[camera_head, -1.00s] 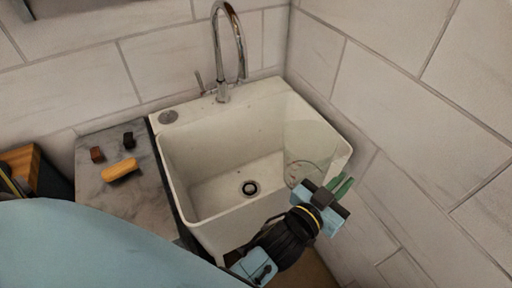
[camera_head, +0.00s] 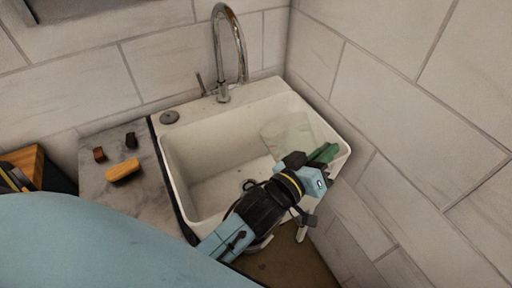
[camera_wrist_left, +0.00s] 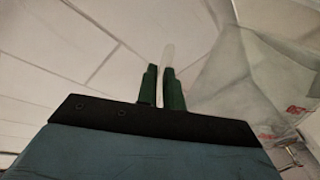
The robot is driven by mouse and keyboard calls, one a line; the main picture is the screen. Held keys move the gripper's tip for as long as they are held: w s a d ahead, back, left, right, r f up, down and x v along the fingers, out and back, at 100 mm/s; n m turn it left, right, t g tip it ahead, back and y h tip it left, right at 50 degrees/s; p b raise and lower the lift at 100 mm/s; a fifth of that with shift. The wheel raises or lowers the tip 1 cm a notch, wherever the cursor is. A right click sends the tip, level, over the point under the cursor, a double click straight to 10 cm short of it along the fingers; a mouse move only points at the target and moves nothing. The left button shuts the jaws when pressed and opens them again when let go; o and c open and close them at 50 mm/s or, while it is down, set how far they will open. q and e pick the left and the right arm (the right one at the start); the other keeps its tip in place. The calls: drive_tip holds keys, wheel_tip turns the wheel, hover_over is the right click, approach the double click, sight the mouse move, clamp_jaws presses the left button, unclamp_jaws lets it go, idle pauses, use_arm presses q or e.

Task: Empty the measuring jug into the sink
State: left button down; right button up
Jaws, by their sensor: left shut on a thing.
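The clear measuring jug (camera_head: 285,133) is tilted over the right part of the white sink (camera_head: 185,190) in the head view. It is very faint there, and my arm and gripper cover its lower part. My left gripper (camera_head: 325,154) is at the basin's right side, with green fingertips. In the left wrist view the fingers (camera_wrist_left: 162,88) are shut on a thin pale strip, the jug's handle. The jug's clear wall (camera_wrist_left: 245,85) with red markings fills the right of that view. I cannot make out any liquid. My right gripper is not in view.
A chrome tap (camera_head: 238,45) arches at the back of the sink. A grey marble counter (camera_head: 140,205) on the left holds a yellow-orange sponge (camera_head: 123,170) and two small dark blocks. Tiled walls stand close behind and to the right (camera_head: 400,120).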

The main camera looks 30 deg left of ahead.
sight(305, 130)
use_arm(q)
drive_tip(key=a+r+n, duration=0.1)
drive_tip(key=a+r+n+b, duration=0.1)
drive_tip(key=n, duration=0.1)
drive_tip(key=shift+w+a, duration=0.15)
drive_tip(key=shift+w, duration=0.2)
drive_tip(key=shift+w+a+f+n+b, duration=0.15)
drive_tip(key=shift+a+f+n+b, duration=0.45)
drive_tip(key=shift+n+b, duration=0.4)
drive_tip(key=shift+a+r, duration=0.2)
drive_tip(key=shift+a, duration=0.05)
drive_tip(key=shift+w+a+r+n+p, duration=0.1)
drive_tip(key=shift+a+r+n+p, duration=0.1)
drive_tip(key=shift+n+p, duration=0.15)
drive_tip(key=shift+w+a+n+p, duration=0.15)
drive_tip(key=shift+a+n+p, duration=0.15)
drive_tip(key=shift+n, duration=0.05)
drive_tip(key=shift+a+n, duration=0.3)
drive_tip(key=a, duration=0.1)
drive_tip(key=w+a+n, duration=0.1)
drive_tip(key=a+f+n+p, duration=0.1)
drive_tip(key=a, duration=0.1)
drive_tip(key=shift+w+y, duration=0.15)
drive_tip(key=shift+y, duration=0.15)
drive_tip(key=shift+w+a+r+n+p, duration=0.25)
drive_tip(key=shift+a+r+n+p, duration=0.4)
drive_tip(key=shift+a+p, duration=0.25)
